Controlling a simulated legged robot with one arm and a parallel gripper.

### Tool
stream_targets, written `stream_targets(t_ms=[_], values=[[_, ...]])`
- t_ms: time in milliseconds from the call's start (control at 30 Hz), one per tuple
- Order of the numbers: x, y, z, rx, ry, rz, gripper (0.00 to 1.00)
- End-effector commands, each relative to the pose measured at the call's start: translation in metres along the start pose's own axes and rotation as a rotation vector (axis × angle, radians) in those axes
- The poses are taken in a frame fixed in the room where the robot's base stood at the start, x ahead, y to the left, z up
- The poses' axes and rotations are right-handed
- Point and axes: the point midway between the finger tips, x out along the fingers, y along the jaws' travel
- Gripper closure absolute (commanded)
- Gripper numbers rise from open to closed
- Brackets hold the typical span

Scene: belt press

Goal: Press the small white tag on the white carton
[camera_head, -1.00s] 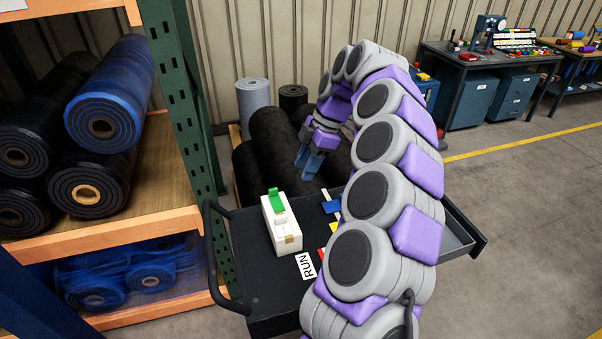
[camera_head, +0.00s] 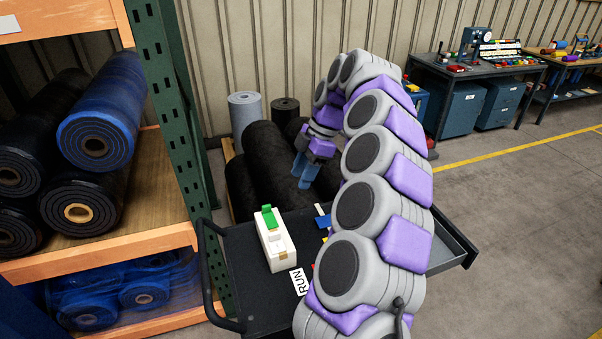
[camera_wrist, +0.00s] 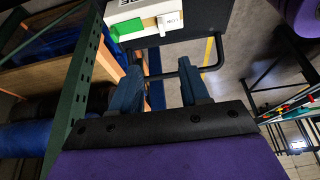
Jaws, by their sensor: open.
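The white carton (camera_head: 283,258) stands on the dark cart top, left of my arm. A green piece (camera_head: 271,217) sits on its far end, and a small white tag (camera_head: 278,241) seems to lie nearer the middle of its top. In the wrist view, the carton (camera_wrist: 131,10) is at the top edge, partly cut off, with the green piece (camera_wrist: 113,27) and the white tag with tiny print (camera_wrist: 170,21) on its side facing me. My gripper (camera_head: 306,173) has blue fingers, beyond the carton and apart from it. In the wrist view my gripper (camera_wrist: 159,85) is open and empty.
The cart (camera_head: 243,277) has a raised handle at its left and a RUN label (camera_head: 299,281) near the carton. Yellow, red and blue pieces lie partly behind my arm. A rack with rolls (camera_head: 98,130) stands left; dark rolls (camera_head: 265,165) lie behind the cart. Floor at right is clear.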

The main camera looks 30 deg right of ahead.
Motion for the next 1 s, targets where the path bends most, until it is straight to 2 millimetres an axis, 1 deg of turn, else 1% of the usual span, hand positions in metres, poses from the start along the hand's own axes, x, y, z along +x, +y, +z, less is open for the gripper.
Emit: stream_targets(t_ms=[100,1000], values=[[-0.007,0.0,0.0,0.0,0.0,0.001,0.55],[-0.046,0.0,0.0,0.001,0.0,0.001,0.55]])
